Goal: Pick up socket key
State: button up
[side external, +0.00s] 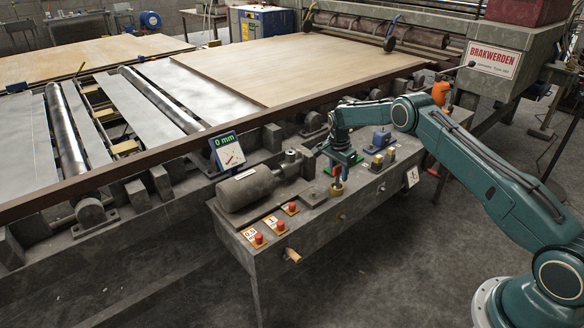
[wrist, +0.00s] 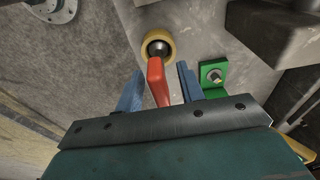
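What I take to be the socket key (wrist: 157,80) has a red handle and a dark round end in a yellow ring (wrist: 168,37) on the grey metal top. In the side view, the red piece (side external: 336,171) stands above the yellow ring (side external: 336,188), small and partly covered by my gripper. My gripper (wrist: 160,71) has blue fingers, one on each side of the red handle. The left finger is close to the handle, and a gap shows on the right. In the side view, my gripper (side external: 338,160) is low over the bench.
A green block (wrist: 213,74) with a metal fitting lies right of the fingers. A grey motor (side external: 250,187) lies left of my gripper. A blue block (side external: 381,138) and a yellow block (side external: 377,163) stand to the right.

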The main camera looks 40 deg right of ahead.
dwell(0.3)
grip_shut()
jog(key=shift+r, duration=0.15)
notch_tip(320, 180, up, 20)
dwell(0.8)
jog(key=shift+f, duration=0.2)
dwell(0.5)
